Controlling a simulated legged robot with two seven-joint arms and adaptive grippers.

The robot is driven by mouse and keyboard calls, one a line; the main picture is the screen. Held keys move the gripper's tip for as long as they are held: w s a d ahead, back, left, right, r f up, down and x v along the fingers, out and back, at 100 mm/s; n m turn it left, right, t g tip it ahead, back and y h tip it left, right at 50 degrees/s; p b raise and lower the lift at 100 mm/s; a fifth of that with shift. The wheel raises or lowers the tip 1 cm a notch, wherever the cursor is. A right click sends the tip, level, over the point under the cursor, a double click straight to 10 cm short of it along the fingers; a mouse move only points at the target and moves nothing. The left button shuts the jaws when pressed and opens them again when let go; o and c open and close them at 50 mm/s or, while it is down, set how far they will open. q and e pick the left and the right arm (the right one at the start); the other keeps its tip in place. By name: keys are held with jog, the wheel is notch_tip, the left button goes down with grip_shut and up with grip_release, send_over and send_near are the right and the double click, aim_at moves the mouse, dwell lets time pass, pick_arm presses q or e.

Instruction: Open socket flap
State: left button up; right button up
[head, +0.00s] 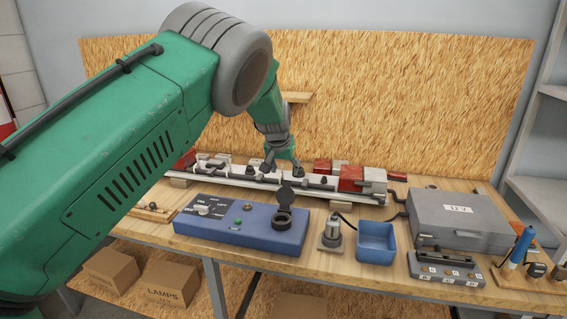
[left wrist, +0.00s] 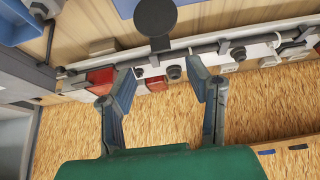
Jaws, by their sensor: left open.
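The blue socket box (head: 240,226) stands at the front of the bench. Its round dark socket (head: 282,222) is near the right end of the top. The dark round flap (head: 287,194) stands up behind the socket, so the socket mouth shows. My right gripper is not in view.
A pale rail with clamps and red blocks (head: 351,178) runs behind the box, beneath my left gripper. A lamp holder (head: 332,233), a blue bin (head: 376,243) and a grey 12 V case (head: 461,217) stand to the right. A chipboard wall (head: 400,100) closes the back.

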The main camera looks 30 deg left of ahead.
pick_arm(q)
jog(key=v, duration=0.3)
jog(key=shift+s+r, duration=0.15)
jog(key=shift+r, duration=0.15)
jog(key=shift+a, duration=0.1)
jog(key=shift+f, duration=0.1)
